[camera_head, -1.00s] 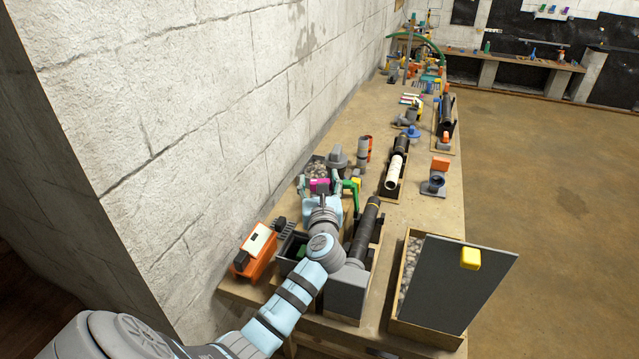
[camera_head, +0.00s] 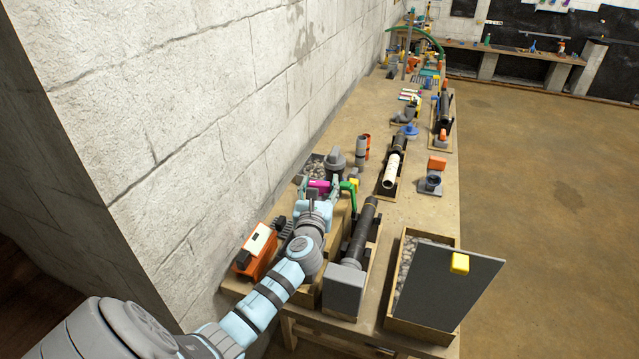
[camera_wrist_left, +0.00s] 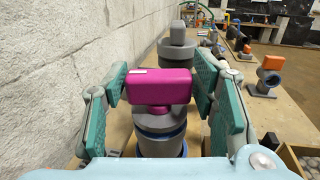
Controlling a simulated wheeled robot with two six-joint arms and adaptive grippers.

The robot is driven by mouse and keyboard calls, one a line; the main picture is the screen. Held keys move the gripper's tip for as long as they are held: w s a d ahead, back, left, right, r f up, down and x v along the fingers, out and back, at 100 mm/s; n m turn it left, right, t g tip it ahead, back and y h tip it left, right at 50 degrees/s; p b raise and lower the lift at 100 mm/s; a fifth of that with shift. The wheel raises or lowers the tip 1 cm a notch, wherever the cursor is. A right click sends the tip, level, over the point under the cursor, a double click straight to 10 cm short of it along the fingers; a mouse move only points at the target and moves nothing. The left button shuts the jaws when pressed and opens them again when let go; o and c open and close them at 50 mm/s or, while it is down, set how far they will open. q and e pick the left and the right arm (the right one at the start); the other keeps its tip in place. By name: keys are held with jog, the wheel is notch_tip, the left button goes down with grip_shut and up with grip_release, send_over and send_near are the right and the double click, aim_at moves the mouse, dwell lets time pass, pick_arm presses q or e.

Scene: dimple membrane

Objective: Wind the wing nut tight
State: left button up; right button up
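The magenta wing nut (camera_wrist_left: 158,86) sits on top of a grey round fitting (camera_wrist_left: 160,130) with a dark blue band, in the middle of the left wrist view. It also shows small in the head view (camera_head: 318,185). My left gripper (camera_wrist_left: 160,90) is open, with one green-padded finger on each side of the nut. Gaps show between the pads and the nut's ends, so it is not held. In the head view my left gripper (camera_head: 320,188) is over the nut, and its arm hides part of the fitting's surroundings. My right gripper is out of view.
A stone wall (camera_head: 190,110) stands close on the left. An orange device (camera_head: 256,251) is near the table's front. A black pipe (camera_head: 363,232) lies right of my arm. A gravel box (camera_head: 405,260) with a dark panel (camera_head: 450,287) is farther right.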

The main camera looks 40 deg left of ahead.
pick_arm(q)
jog(key=shift+w, duration=0.1)
jog(key=v, duration=1.2)
jog(key=shift+f, duration=0.1)
